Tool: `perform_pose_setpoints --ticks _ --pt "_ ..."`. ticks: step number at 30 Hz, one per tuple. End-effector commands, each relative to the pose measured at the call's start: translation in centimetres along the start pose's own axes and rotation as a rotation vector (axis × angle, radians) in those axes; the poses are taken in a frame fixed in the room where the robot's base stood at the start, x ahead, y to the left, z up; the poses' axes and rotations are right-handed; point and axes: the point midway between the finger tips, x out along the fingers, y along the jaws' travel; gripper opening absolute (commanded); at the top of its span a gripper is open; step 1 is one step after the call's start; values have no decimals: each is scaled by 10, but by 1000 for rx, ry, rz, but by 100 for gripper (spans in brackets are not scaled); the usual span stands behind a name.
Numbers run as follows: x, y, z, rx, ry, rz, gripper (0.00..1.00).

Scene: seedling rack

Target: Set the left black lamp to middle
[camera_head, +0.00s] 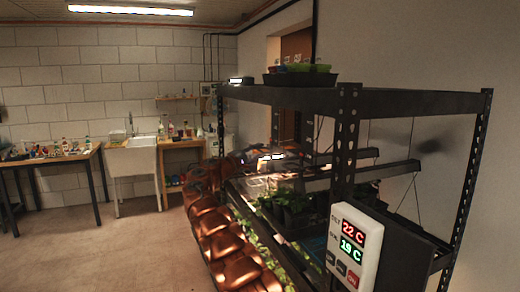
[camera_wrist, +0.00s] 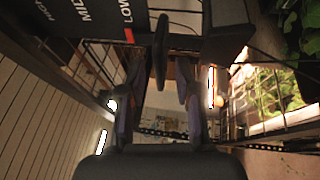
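In the wrist view a black panel (camera_wrist: 85,25) fills the top left, with white lettering that reads MID and LOW and a further, partly cut-off word. A short red mark (camera_wrist: 129,36) lies at LOW. A dark upright lever-like piece (camera_wrist: 160,50) stands just right of the panel. My gripper (camera_wrist: 157,75) has its two fingers apart on either side of this piece; whether they touch it I cannot tell. In the head view dark lamp bars (camera_head: 390,171) hang inside the black rack (camera_head: 345,130). The gripper is hard to make out there.
Potted seedlings (camera_head: 290,208) stand on the rack's shelf. A white temperature box (camera_head: 352,248) is on its front, and a tray (camera_head: 300,79) sits on top. A sink (camera_head: 133,165) and a table (camera_head: 50,160) stand along the back wall. The floor at left is clear.

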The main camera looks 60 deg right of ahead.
Motion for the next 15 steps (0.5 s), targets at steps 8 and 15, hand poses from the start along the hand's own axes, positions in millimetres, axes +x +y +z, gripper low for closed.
perform_pose_setpoints --ticks 8,15 --pt "12 1 1 0 -2 1 33" --pt "13 0 1 -1 -2 1 33"
